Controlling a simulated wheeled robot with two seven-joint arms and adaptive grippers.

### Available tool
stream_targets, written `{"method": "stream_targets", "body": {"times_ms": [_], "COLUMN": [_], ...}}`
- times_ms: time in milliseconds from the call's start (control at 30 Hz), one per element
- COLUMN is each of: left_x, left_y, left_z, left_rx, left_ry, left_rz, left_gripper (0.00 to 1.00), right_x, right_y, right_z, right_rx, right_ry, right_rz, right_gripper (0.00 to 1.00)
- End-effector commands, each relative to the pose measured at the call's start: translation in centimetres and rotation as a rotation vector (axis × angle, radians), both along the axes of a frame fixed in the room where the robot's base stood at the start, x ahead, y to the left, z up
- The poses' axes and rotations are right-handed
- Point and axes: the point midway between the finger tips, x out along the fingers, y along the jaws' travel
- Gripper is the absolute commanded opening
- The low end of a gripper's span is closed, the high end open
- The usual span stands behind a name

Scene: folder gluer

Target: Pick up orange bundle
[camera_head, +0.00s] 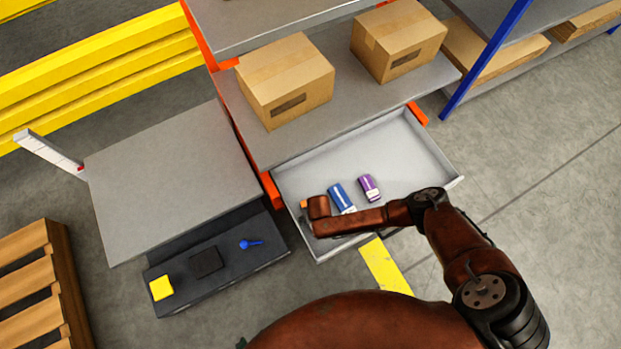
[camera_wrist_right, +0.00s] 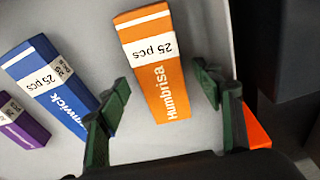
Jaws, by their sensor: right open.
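The orange bundle (camera_wrist_right: 155,65), a long box with a white "25 pcs" band, lies in the grey drawer (camera_head: 400,150). In the head view only a small orange bit (camera_head: 304,204) shows beside my right wrist. In the right wrist view my right gripper (camera_wrist_right: 164,80) is open, with its green fingers apart on either side of the bundle's near part; I cannot tell whether they touch it. In the head view its fingers are hidden under the wrist. Of my left gripper, only a small dark green tip (camera_head: 241,343) shows at the bottom edge.
A blue bundle (camera_head: 340,197) and a purple bundle (camera_head: 369,188) lie right of the orange one in the head view. Cardboard boxes (camera_head: 285,80) stand on the shelf above. A grey table (camera_head: 170,180) with a lower dark shelf is at left. The drawer's right part is clear.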

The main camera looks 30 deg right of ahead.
Motion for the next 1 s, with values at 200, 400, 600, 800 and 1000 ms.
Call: {"method": "stream_targets", "body": {"times_ms": [200, 400, 600, 800, 1000], "left_x": [0.77, 0.82, 0.82, 0.83, 0.84], "left_y": [-0.58, -0.59, -0.58, -0.56, -0.55], "left_z": [-0.81, -0.71, -0.72, -0.72, -0.72], "left_rx": [-0.019, -0.019, -0.019, -0.018, -0.018], "left_ry": [-0.043, -0.045, -0.045, -0.045, -0.045], "left_rz": [0.011, 0.012, 0.012, 0.012, 0.012], "left_gripper": [0.4, 0.4, 0.4, 0.4, 0.4], "right_x": [0.23, 0.26, 0.24, 0.22, 0.21], "right_y": [0.02, 0.03, 0.03, 0.04, 0.04], "right_z": [-0.8, -0.7, -0.71, -0.73, -0.74], "right_rx": [0.001, 0.001, 0.001, 0.001, 0.001], "right_ry": [-0.001, -0.002, -0.002, -0.002, -0.001], "right_rz": [0.001, 0.001, 0.001, 0.001, 0.001], "right_gripper": [0.6, 0.6, 0.47, 0.33, 0.2]}}
